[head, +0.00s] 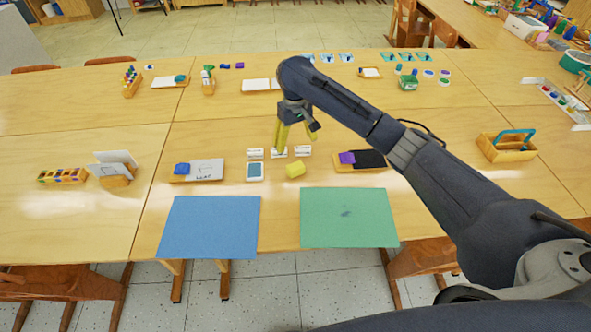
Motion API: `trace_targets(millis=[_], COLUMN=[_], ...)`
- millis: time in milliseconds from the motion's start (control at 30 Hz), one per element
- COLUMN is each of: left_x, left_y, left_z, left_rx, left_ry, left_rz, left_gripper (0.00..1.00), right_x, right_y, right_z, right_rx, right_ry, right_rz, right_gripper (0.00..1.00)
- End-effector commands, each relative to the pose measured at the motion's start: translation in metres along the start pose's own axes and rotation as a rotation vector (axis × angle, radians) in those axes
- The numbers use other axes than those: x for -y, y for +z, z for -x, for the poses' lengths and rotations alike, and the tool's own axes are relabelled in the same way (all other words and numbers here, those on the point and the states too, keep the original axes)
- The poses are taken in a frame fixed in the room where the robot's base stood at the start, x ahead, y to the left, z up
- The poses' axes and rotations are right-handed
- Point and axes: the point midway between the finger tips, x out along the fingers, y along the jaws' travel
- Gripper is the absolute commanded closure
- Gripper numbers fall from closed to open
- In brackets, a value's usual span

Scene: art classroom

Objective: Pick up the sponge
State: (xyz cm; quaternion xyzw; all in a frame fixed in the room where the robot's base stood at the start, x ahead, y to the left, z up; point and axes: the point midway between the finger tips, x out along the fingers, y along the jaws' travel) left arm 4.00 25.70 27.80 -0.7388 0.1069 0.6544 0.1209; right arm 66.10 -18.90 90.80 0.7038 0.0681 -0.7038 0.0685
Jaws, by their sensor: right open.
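A small yellow block that looks like the sponge (295,170) lies on the wooden table, behind the gap between the blue mat and the green mat. My right gripper (281,150) hangs from the arm that comes in from the right, with its yellow fingers pointing down. It is open and looks empty. In the picture its fingertips are just up and left of the yellow block, apart from it. The fingers overlap the small white cards behind the block; their exact height above the table is hard to tell. My left gripper is not in view.
A blue mat (209,228) and a green mat (348,218) lie at the front edge. A blue-and-white pad (255,171) is left of the block. A tray with a black pad (370,159) is to its right. White cards (303,152) stand close behind.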

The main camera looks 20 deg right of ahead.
Motion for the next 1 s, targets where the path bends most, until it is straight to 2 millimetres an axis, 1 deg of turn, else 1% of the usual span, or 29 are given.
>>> trace_targets(millis=[33, 200, 400, 600, 833, 1000], left_x=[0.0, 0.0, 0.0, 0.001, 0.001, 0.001], left_y=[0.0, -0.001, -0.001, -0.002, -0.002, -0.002], left_z=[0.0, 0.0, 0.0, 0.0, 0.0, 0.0], left_rx=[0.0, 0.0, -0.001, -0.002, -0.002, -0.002], left_ry=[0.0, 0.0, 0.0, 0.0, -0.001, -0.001], left_rz=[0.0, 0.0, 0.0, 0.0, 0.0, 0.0], left_gripper=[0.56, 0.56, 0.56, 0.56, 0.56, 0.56], right_x=[0.002, 0.002, 0.001, 0.0, 0.0, -0.002], right_y=[0.001, 0.001, 0.001, 0.0, 0.0, -0.002], right_z=[-0.01, -0.04, -0.071, -0.089, -0.098, -0.119], right_rx=[0.003, 0.004, 0.003, 0.001, 0.001, 0.002], right_ry=[-0.004, -0.005, -0.003, -0.002, -0.001, -0.001], right_rz=[-0.002, -0.003, -0.004, -0.004, -0.004, -0.005], right_gripper=[0.18, 0.18, 0.18, 0.18, 0.18, 0.18])
